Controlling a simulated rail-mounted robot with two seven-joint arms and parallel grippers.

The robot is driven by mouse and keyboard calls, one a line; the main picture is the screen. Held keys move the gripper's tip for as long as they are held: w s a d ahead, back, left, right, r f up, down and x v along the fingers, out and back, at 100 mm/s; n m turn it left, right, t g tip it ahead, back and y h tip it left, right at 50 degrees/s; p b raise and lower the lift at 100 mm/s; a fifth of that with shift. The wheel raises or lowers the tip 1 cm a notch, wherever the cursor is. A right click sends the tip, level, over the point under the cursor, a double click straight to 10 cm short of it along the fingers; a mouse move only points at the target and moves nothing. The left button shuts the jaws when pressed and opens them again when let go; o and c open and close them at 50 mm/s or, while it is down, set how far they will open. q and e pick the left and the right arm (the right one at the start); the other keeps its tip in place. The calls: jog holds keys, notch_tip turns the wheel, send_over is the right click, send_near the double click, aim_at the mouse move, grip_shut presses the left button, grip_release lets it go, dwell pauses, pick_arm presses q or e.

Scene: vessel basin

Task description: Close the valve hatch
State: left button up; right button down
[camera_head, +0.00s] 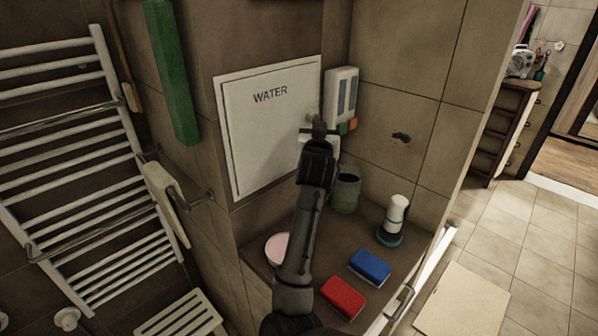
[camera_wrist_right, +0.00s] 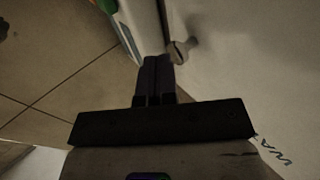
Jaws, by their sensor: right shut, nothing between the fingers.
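The valve hatch (camera_head: 265,135) is a white square door marked WATER on the tiled wall. In the head view it looks flat against its frame; I cannot tell whether a small gap is left. My right gripper (camera_head: 318,130) is at the hatch's right edge and hides part of it. In the right wrist view, the gripper (camera_wrist_right: 157,62) has its fingers together and empty, beside a small knob (camera_wrist_right: 178,52) on the white hatch (camera_wrist_right: 250,60). I cannot tell whether they touch. My left gripper is not in view.
A white dispenser (camera_head: 342,88) hangs right of the hatch. On the ledge below are a grey-green cup (camera_head: 346,193), a white-and-blue bottle (camera_head: 394,218), a blue sponge (camera_head: 370,265), a red sponge (camera_head: 343,297) and a pink-and-white bowl (camera_head: 277,248). A towel rail (camera_head: 85,170) is at left.

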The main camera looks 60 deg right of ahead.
jog(key=v, duration=1.1)
jog(key=shift+s+a, duration=0.15)
